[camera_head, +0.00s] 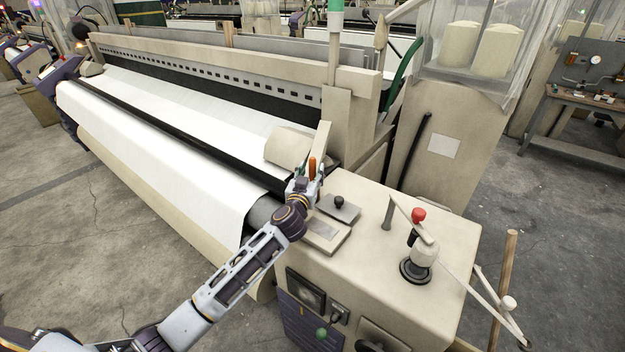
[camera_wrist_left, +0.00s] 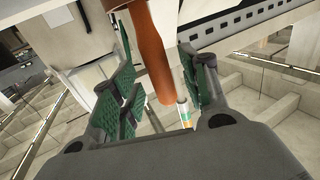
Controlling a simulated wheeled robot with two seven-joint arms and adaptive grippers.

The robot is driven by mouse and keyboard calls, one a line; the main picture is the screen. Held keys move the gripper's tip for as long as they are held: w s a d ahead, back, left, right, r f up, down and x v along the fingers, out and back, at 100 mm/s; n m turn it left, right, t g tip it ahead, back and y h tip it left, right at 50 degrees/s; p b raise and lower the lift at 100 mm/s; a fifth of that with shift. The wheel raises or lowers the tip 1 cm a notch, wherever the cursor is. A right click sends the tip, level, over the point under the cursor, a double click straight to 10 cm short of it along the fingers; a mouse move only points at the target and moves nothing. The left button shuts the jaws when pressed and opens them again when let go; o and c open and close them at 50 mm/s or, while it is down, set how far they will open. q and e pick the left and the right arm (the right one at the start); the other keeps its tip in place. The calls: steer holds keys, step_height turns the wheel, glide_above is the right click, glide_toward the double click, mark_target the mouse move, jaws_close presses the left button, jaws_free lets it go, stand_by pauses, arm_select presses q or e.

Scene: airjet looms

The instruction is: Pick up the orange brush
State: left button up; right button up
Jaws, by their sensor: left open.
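The orange brush (camera_head: 312,165) shows in the head view as a small orange handle at the near right end of the loom, just above my left gripper (camera_head: 306,184). In the left wrist view the brush's orange-brown handle (camera_wrist_left: 151,55) runs down between the green-padded fingers of my left gripper (camera_wrist_left: 160,70). The fingers are apart, with a visible gap on the right side of the handle. Whether either pad touches it is unclear. The far end of the brush is cut off by the frame. My right gripper is not in view.
The loom (camera_head: 180,150) with white cloth fills the left and middle. A beige control cabinet (camera_head: 370,260) stands right of my gripper, bearing a small box with a dark knob (camera_head: 339,203) and a red-topped post (camera_head: 418,216). Open grey floor (camera_head: 560,250) lies at the right.

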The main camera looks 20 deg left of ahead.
arm_select(q)
steer(key=shift+w, duration=1.1)
jaws_close()
